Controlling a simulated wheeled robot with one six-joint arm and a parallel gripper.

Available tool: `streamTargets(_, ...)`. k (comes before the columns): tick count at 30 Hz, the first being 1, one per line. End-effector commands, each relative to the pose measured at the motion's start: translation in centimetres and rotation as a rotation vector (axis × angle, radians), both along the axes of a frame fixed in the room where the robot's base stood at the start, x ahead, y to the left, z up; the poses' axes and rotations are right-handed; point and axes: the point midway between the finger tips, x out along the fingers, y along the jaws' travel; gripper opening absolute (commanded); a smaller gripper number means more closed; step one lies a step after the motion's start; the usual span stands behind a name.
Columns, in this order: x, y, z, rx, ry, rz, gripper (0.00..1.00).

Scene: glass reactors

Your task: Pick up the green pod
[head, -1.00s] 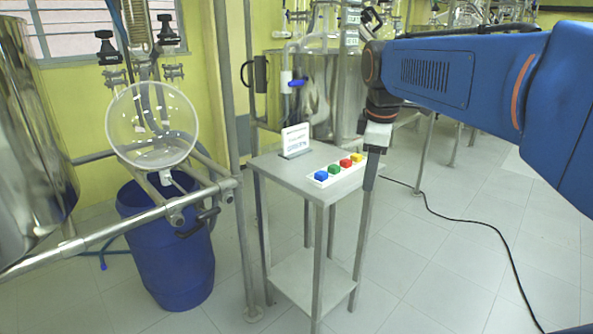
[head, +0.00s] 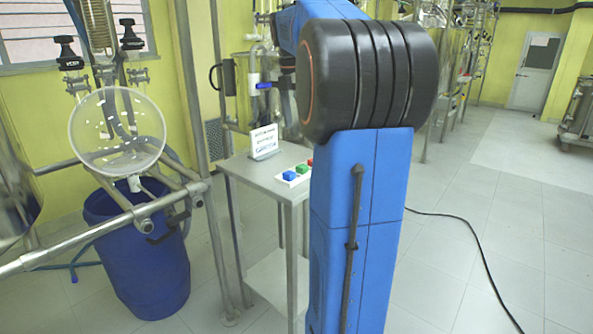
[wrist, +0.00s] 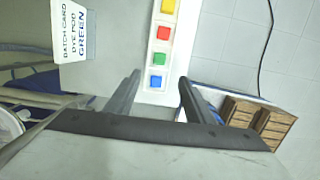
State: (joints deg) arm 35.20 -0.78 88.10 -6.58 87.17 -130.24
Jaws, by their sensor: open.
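The green pod (head: 302,168) is a small block in a white holder on the small metal table, between the blue pod (head: 289,175) and the red pod (head: 310,162). In the wrist view the green pod (wrist: 158,58) sits in the row, with the blue pod (wrist: 155,81) nearer my gripper, then the red pod (wrist: 163,33) and yellow pod (wrist: 168,7) beyond. My gripper (wrist: 160,78) is open and empty, its fingers pointing toward the row and spread to either side of the blue end. My arm hides the gripper in the head view.
A card (wrist: 72,28) reading "GREEN" stands on the table (head: 250,172); it also shows in the head view (head: 264,141). A blue barrel (head: 145,265) and a glass vessel (head: 117,132) on a metal frame stand left. A black cable crosses the floor at right.

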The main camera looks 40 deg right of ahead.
Motion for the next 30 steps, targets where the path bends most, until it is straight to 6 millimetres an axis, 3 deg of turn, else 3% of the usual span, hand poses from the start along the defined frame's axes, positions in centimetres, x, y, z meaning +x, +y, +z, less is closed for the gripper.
streamTargets(12,0.0,-1.1,-7.3,0.001,0.001,-0.002,0.48)
streamTargets(23,0.2,-1.5,-10.0,0.0,0.0,-0.002,0.48)
streamTargets(30,0.3,-1.9,-13.2,0.001,0.001,-0.002,0.48)
